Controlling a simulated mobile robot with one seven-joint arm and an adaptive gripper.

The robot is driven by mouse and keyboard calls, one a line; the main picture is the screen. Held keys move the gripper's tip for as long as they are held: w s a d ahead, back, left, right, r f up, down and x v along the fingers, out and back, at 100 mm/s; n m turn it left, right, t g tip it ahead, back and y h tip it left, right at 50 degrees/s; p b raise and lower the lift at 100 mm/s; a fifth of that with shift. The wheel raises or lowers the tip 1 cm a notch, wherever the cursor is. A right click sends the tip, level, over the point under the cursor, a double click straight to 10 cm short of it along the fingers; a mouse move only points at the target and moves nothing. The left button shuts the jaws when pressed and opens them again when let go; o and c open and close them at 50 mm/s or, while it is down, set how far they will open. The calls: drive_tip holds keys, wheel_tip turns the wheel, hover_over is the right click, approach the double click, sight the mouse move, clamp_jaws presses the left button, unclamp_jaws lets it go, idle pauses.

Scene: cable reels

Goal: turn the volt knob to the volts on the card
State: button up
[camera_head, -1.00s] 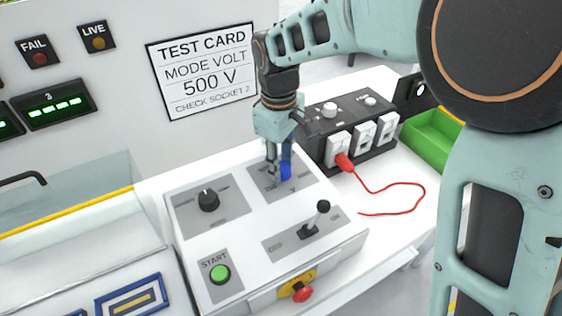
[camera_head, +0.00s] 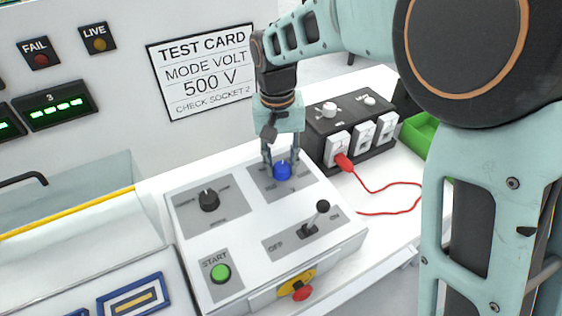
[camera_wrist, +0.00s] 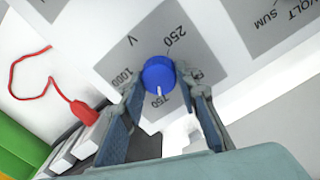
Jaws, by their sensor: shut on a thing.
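The blue volt knob (camera_head: 282,171) sits on a grey plate at the back right of the white control panel (camera_head: 255,213). My gripper (camera_head: 280,164) points down over it, with a finger on either side, shut on the knob. In the wrist view the knob (camera_wrist: 158,73) sits between my fingers (camera_wrist: 160,86). Its white pointer line faces the bottom of that view, toward a mark that looks like 750. The marks 250 and 1000 also show; another mark is partly hidden by the right finger. The test card (camera_head: 202,72) reads MODE VOLT, 500 V, CHECK SOCKET 2.
The panel also holds a black mode knob (camera_head: 208,200), a lever switch (camera_head: 315,219), a green START button (camera_head: 220,273) and a red button (camera_head: 302,291). Behind right stands a black socket box (camera_head: 350,133) with a red plug and cable (camera_head: 388,201).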

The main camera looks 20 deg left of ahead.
sight(282, 164)
drive_tip(key=m, duration=0.4)
drive_tip(key=shift+m, duration=0.3)
drive_tip(key=m, duration=0.3)
drive_tip(key=shift+m+p, duration=0.3)
drive_tip(key=shift+m, duration=0.1)
drive_tip(key=m, duration=0.4)
drive_tip(key=shift+d+p, duration=0.1)
drive_tip(key=shift+p, duration=0.25)
drive_tip(key=shift+m+g+p, duration=0.3)
drive_tip(key=shift+m, duration=1.7)
drive_tip(key=o, duration=1.2)
drive_tip(key=shift+c, duration=0.2)
wheel_tip(282, 164, up, 12)
drive_tip(key=shift+w, duration=0.25)
